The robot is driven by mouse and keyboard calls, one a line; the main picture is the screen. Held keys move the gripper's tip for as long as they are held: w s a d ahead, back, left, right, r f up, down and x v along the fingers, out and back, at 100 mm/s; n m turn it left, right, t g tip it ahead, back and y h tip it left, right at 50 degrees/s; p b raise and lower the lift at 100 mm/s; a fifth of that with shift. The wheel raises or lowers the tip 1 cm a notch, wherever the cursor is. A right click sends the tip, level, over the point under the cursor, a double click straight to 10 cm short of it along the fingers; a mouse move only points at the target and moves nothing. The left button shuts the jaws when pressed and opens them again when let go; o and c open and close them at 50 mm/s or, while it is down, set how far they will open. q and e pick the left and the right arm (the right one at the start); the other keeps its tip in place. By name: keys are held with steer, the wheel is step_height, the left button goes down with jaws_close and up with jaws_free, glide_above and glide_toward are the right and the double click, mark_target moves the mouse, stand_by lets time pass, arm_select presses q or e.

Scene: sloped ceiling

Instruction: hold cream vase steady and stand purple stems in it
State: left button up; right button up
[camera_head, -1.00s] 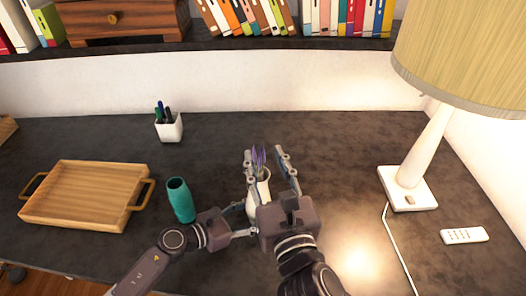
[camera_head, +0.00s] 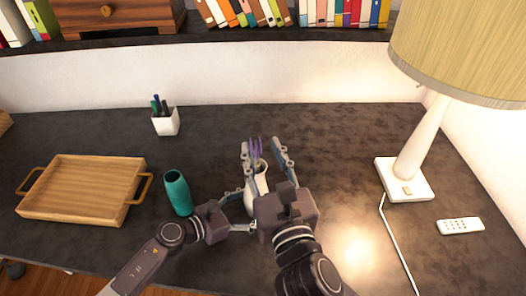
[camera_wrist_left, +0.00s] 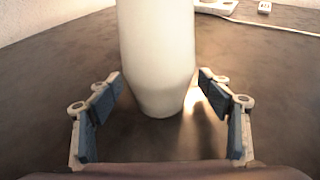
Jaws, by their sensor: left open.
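The cream vase (camera_head: 256,196) stands on the dark desk, partly hidden by my right gripper; its pale body fills the middle of the left wrist view (camera_wrist_left: 157,55). The purple stems (camera_head: 256,149) stand up at the vase mouth, their lower ends inside the rim. My left gripper (camera_head: 247,208) is open low at the vase, one finger on each side; the left wrist view shows gaps between its fingers (camera_wrist_left: 160,84) and the vase. My right gripper (camera_head: 265,146) has its fingers spread over the vase top, with the stems near its left finger and a gap to the right finger.
A teal vase (camera_head: 178,193) stands close left of my left gripper. A wooden tray (camera_head: 87,190) lies further left and a white pen cup (camera_head: 166,122) stands behind. The desk behind the vase is clear.

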arm_select(q)
steer(key=v, duration=1.2)
steer(key=shift+r, duration=0.1)
